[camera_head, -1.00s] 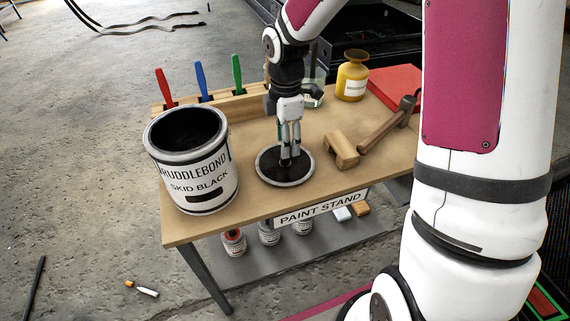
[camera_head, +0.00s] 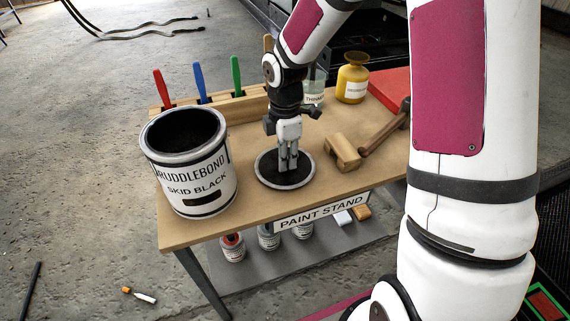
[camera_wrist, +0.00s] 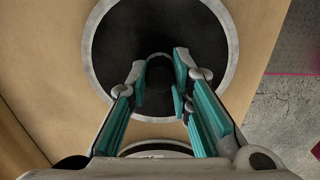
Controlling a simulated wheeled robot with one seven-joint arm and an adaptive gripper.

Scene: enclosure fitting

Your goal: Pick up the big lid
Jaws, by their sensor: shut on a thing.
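The big lid is a round black disc with a grey rim (camera_head: 266,176), on the wooden table to the right of the open paint tin (camera_head: 190,162). My gripper (camera_head: 288,167) points straight down over the middle of the lid. In the wrist view the lid (camera_wrist: 112,52) fills the upper middle, and my gripper (camera_wrist: 159,80) has its teal fingers on either side of a dark round knob at the lid's centre. The fingers are closed on the knob. I see no clear gap under the lid; it looks flat on the table.
A yellow bottle (camera_head: 352,80) and a red box (camera_head: 395,85) stand at the back right. A rack (camera_head: 222,108) with coloured handles stands behind the tin.

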